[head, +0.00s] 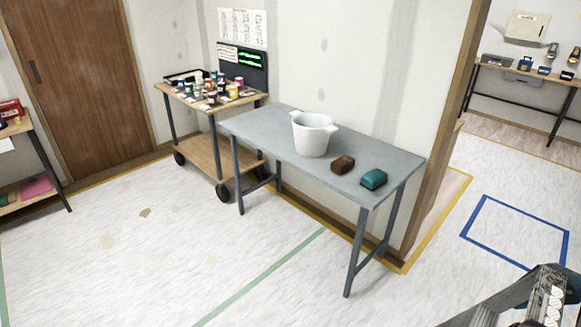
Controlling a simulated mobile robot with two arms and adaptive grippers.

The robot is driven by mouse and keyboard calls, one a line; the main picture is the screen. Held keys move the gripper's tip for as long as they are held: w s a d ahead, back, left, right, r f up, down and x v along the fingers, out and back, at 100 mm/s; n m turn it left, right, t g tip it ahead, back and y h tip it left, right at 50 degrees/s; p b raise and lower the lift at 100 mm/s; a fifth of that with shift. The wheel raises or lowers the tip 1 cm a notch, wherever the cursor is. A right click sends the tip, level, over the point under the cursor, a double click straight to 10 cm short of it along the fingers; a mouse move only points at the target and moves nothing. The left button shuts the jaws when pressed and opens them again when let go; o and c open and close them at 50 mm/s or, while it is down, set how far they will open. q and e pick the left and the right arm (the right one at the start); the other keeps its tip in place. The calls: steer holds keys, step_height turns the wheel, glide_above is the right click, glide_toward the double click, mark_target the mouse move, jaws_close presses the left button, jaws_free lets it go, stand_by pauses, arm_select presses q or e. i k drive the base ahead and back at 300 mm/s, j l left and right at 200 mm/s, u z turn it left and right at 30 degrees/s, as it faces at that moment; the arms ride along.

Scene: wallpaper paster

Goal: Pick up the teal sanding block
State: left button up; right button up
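The teal sanding block (373,179) lies on the grey metal table (265,129), close to its right front corner. A dark brown block (343,164) lies to its left, with a small gap between them. Neither gripper is in view. Part of my arm shows at the bottom right corner, well apart from the table, and nothing touches the teal block.
A white bucket (312,136) stands on the table, left of the brown block. A wheeled cart (208,155) with several small containers adjoins the table's left end. A wall edge (440,150) rises right of the table. The floor in front is clear.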

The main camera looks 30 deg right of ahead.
mark_target(375, 179)
steer(key=i+j, duration=0.15)
steer(key=i, duration=0.35)
steer(key=i+j+z, duration=0.1)
steer(key=i, duration=0.45)
